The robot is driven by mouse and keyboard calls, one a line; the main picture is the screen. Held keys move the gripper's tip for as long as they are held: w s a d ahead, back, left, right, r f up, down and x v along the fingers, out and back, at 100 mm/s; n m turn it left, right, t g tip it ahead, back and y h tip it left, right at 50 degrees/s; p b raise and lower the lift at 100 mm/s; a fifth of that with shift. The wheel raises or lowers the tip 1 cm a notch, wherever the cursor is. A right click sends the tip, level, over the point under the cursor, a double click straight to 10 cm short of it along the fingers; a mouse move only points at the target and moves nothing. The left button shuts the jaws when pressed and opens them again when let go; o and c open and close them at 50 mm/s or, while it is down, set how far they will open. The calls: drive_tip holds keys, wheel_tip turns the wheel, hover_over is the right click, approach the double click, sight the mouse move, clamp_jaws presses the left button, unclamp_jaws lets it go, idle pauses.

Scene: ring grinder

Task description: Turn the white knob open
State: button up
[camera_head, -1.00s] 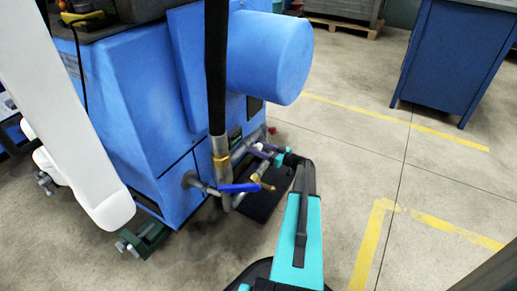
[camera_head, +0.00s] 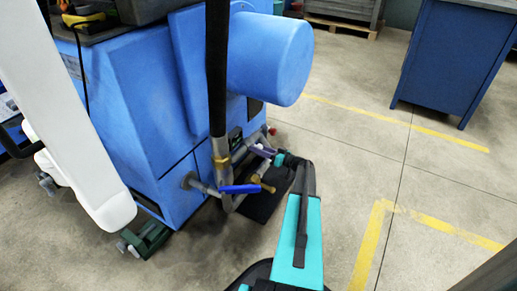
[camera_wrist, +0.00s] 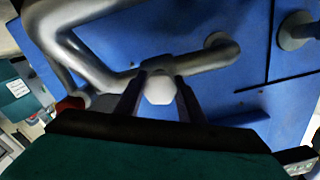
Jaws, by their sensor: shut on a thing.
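The white knob (camera_wrist: 160,90) sits on a grey metal pipe fitting in the wrist view, between the two dark fingers of my gripper (camera_wrist: 160,104). The fingers are shut on the knob from either side. In the head view my gripper (camera_head: 266,151) reaches in from the right to the pipes low on the blue machine. I cannot make out the knob clearly there.
A blue lever handle (camera_head: 240,189) and a brass fitting (camera_head: 265,186) are just below and left of my gripper. A black hose (camera_head: 217,75) runs down to the pipes beside the blue machine (camera_head: 130,110). The floor to the right is open up to a blue cabinet (camera_head: 455,60).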

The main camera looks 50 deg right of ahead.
drive_tip(key=m+p, duration=0.2)
drive_tip(key=m, duration=0.3)
drive_tip(key=shift+s+d+r+m, duration=0.1)
drive_tip(key=shift+m, duration=0.2)
drive_tip(key=m+p, duration=0.3)
drive_tip(key=m, duration=0.2)
drive_tip(key=shift+p, duration=0.35)
drive_tip(key=m+p, duration=0.4)
drive_tip(key=m, duration=0.1)
drive_tip(key=shift+r+m, duration=0.1)
drive_tip(key=shift+m, duration=0.3)
drive_tip(key=m+p, duration=0.3)
drive_tip(key=m, duration=0.1)
drive_tip(key=shift+m+p, duration=0.3)
drive_tip(key=shift+m, duration=0.1)
drive_tip(key=o, duration=1)
drive_tip(key=shift+o, duration=0.2)
